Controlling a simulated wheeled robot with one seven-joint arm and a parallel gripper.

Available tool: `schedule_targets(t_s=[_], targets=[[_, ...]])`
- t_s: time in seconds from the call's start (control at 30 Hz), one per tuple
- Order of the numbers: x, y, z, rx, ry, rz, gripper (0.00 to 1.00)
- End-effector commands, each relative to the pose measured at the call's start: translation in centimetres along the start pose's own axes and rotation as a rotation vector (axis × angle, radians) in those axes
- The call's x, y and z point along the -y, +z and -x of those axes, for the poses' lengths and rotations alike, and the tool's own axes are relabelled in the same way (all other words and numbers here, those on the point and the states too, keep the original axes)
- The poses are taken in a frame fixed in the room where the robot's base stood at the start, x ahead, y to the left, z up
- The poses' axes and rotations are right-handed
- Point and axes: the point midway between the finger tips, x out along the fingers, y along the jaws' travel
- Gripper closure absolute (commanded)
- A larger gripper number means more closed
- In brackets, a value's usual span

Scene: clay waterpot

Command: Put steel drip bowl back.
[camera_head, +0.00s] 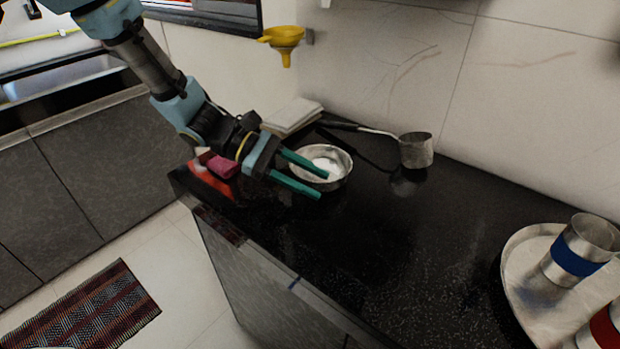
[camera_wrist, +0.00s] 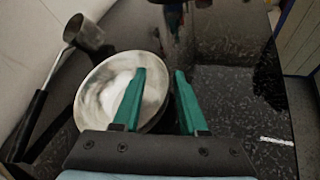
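The steel drip bowl (camera_head: 341,177) stands on the black counter, with a white patch inside it. It also shows in the wrist view (camera_wrist: 92,97), left of and partly behind the fingers. My gripper (camera_head: 319,184) is open, with two green fingers reaching over the near left part of the bowl. In the wrist view my gripper (camera_wrist: 160,74) has one finger over the bowl's inside and the other outside its right rim. I cannot tell whether either finger touches the bowl.
A steel dipper (camera_head: 416,151) with a dark handle lies behind the bowl. A pink sponge (camera_head: 222,166) and a folded white cloth (camera_head: 291,116) lie near the arm. A yellow funnel (camera_head: 284,38) hangs on the wall. A round tray (camera_head: 527,283) with banded cups stands at right; the middle counter is clear.

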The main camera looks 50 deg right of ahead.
Motion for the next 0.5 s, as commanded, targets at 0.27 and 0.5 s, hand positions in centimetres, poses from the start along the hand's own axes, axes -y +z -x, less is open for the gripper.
schedule_targets(t_s=[0.27,0.5], targets=[[-0.1,0.1,0.1,0.000,0.000,0.000,0.55],[-0.1,0.0,2.8,-0.004,0.004,-0.001,0.55]])
